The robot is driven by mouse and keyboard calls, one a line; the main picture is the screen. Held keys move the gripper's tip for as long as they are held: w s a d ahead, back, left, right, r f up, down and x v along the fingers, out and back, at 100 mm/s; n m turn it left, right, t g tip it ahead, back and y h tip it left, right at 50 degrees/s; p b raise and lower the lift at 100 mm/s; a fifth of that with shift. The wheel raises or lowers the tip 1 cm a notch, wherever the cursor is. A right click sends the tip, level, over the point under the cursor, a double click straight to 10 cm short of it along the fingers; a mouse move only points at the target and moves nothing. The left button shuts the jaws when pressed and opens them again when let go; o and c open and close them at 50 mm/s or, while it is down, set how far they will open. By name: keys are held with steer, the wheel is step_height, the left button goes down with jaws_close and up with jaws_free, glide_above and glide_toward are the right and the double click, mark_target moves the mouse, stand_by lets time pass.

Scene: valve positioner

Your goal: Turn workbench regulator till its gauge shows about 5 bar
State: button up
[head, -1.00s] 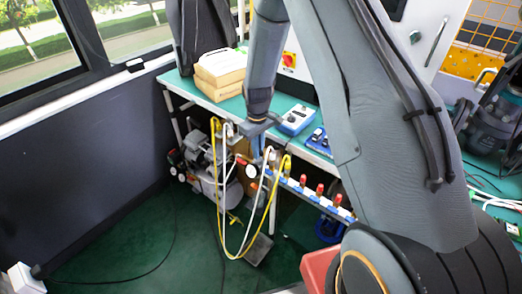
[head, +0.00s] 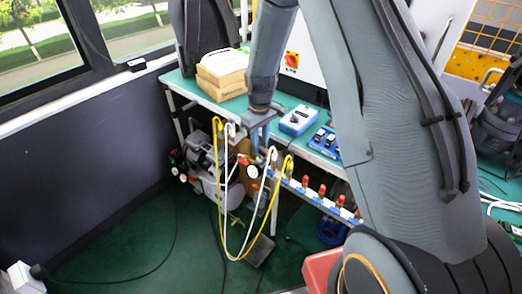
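The workbench regulator's round white gauge (head: 252,171) shows at the front edge of the workbench (head: 228,106), below its top. A small red part shows just left of and above the gauge. The dial is too small to read. My gripper (head: 263,150) points down just above and slightly right of the gauge, close to the hose fittings. Its blue-grey fingers are small and partly merge with the fittings behind them. I cannot tell whether they touch the regulator or how far apart they are.
White and yellow hoses (head: 228,256) hang in loops below my gripper. A rail with red-topped valves (head: 322,190) runs to the right. A compressor (head: 205,160) with gauges stands left under the bench. Boxes (head: 222,78) and a blue device (head: 298,120) sit on top.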

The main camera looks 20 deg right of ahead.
mark_target(261, 151)
step_height(261, 151, up, 4)
steer(key=shift+r+b, duration=0.2)
steer(key=shift+b, duration=0.15)
steer(key=shift+s+r, duration=0.2)
steer(key=shift+s, duration=0.05)
steer(key=s+r+m, duration=0.2)
steer(key=s+r, duration=0.3)
steer(key=s, duration=0.7)
steer(key=s+d+r+m, duration=0.1)
steer(key=s+r+m, duration=0.2)
steer(key=s, duration=1)
step_height(261, 151, up, 2)
steer(key=shift+r+m+t, duration=0.15)
steer(key=shift+m+t, duration=0.15)
steer(key=shift+t, duration=0.1)
steer(key=shift+w+d, duration=0.1)
